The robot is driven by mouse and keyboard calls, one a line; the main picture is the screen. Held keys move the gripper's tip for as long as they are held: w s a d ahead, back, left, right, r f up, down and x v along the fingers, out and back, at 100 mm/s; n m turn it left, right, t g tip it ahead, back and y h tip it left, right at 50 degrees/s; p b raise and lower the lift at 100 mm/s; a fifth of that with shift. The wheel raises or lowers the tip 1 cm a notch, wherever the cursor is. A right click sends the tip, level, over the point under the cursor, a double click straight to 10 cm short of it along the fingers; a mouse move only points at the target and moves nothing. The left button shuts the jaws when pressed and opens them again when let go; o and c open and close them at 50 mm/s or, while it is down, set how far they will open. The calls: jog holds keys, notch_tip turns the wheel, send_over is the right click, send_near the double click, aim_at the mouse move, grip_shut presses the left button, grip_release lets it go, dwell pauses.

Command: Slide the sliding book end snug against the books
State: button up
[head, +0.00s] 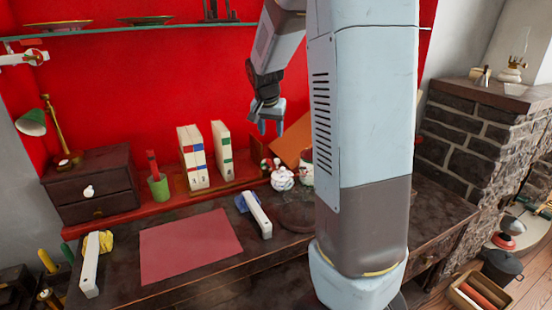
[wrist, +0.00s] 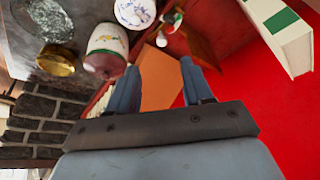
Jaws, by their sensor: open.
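White books with red and blue labels (head: 192,160) stand upright on the red ledge in the head view. A white book with a green label (head: 221,150) stands to their right across a narrow gap; a white book with a green label also shows at the upper right of the wrist view (wrist: 288,40). An orange-brown slanted panel (head: 293,143) stands further right, partly behind my arm; I cannot tell whether it is the sliding book end. My gripper (head: 270,126) is open and empty, above and right of the books. The panel shows between its fingers in the wrist view (wrist: 160,90).
A white lidded pot (head: 282,179) and a patterned jar (wrist: 106,50) stand near the panel. A green cup (head: 159,187) and a drawer box (head: 92,187) are left of the books. A pinkish-red mat (head: 190,246) lies in front. A glass shelf (head: 150,31) runs above.

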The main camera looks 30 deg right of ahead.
aim_at(276, 160)
jog(key=shift+m+h, duration=0.3)
jog(key=shift+m, duration=0.1)
jog(key=x, duration=0.5)
jog(key=w+x, duration=0.1)
jog(key=x, duration=0.5)
jog(key=w+x, duration=0.1)
jog(key=x, duration=0.5)
jog(key=shift+d+r, duration=0.25)
jog(key=shift+d, duration=0.05)
jog(key=shift+c, duration=0.2)
grip_shut()
